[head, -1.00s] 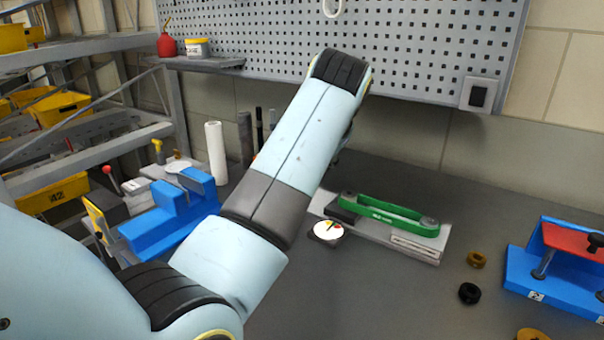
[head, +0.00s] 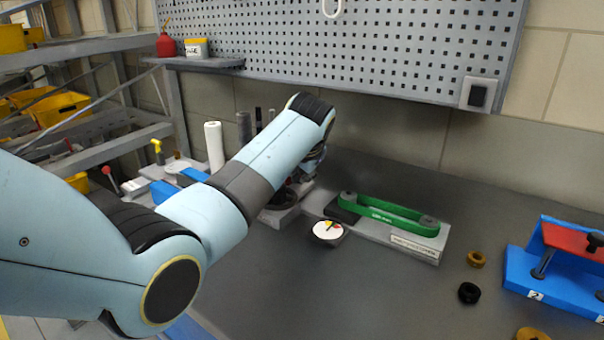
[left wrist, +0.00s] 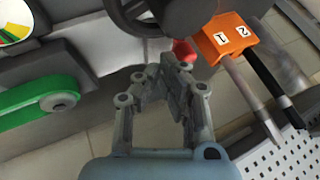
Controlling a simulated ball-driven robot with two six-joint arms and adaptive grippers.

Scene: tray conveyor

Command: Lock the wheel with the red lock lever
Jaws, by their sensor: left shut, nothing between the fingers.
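The red knob (left wrist: 184,51) of the lock lever shows just beyond my left fingertips in the left wrist view. My left gripper (left wrist: 170,80) is shut and empty; I cannot tell whether it touches the knob. Part of the black wheel (left wrist: 128,22) shows at the top of that view, beside the knob; a dark round part covers some of it. In the head view my left arm reaches down over the wheel's grey base (head: 280,217), and its gripper is mostly hidden behind the arm. The right gripper is in neither view.
An orange block (left wrist: 228,40) marked 1 and 2, with rods, stands close to the gripper. The green belt (head: 388,212) and dial gauge (head: 327,231) lie right of the wheel. A blue fixture (head: 555,285) stands far right. The pegboard (head: 390,45) is behind.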

